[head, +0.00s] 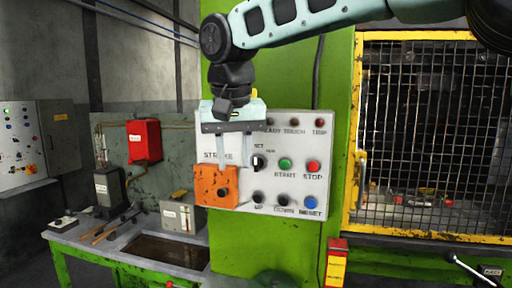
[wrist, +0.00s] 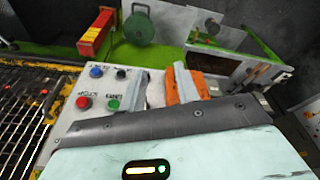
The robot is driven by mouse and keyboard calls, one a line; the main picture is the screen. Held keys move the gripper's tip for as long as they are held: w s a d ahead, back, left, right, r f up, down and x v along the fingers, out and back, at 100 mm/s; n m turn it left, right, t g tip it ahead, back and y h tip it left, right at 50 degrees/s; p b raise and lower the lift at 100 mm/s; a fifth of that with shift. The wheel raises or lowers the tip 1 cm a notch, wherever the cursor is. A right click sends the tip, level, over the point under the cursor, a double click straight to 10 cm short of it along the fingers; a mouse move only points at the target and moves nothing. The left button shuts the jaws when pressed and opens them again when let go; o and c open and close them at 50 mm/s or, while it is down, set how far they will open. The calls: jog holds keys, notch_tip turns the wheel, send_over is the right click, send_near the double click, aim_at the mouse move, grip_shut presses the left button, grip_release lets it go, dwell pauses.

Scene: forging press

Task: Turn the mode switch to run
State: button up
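The mode switch (head: 258,163) is a small black knob on the white control panel (head: 290,198), with the labels SET and RUN above and to its right. Its handle looks roughly upright, nearer SET than RUN; the exact angle is too small to tell. My gripper (head: 235,160) is in front of the panel, its two fingers apart and nothing seen between them. In the head view the right finger is just left of the switch; whether they touch I cannot tell. In the wrist view my gripper (wrist: 160,88) also shows open, and the switch is hidden.
An orange box (head: 217,186) juts from the panel's lower left, close to the fingertips. Green START (head: 285,164), red STOP (head: 313,167) and blue RESET (head: 310,202) buttons sit right of the switch. A yellow-framed mesh guard (head: 415,130) stands at right, a workbench (head: 120,255) at left.

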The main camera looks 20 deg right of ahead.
aim_at(256, 157)
jog(key=w+d+r+m+t+h+p, duration=0.1)
jog(key=w+d+r+m, duration=0.15)
jog(key=r, duration=0.35)
jog(key=w+d+r+m+h+p, duration=0.1)
jog(key=w+d+r+m, duration=0.15)
jog(key=r, duration=0.35)
jog(key=p+x, duration=0.1)
jog(key=x, duration=0.5)
jog(key=a+p+x, duration=0.1)
jog(key=x, duration=0.4)
jog(key=w+p+x, duration=0.1)
jog(key=x, duration=0.5)
jog(key=shift+f, duration=0.3)
jog(key=shift+y, duration=0.3)
jog(key=c, duration=0.6)
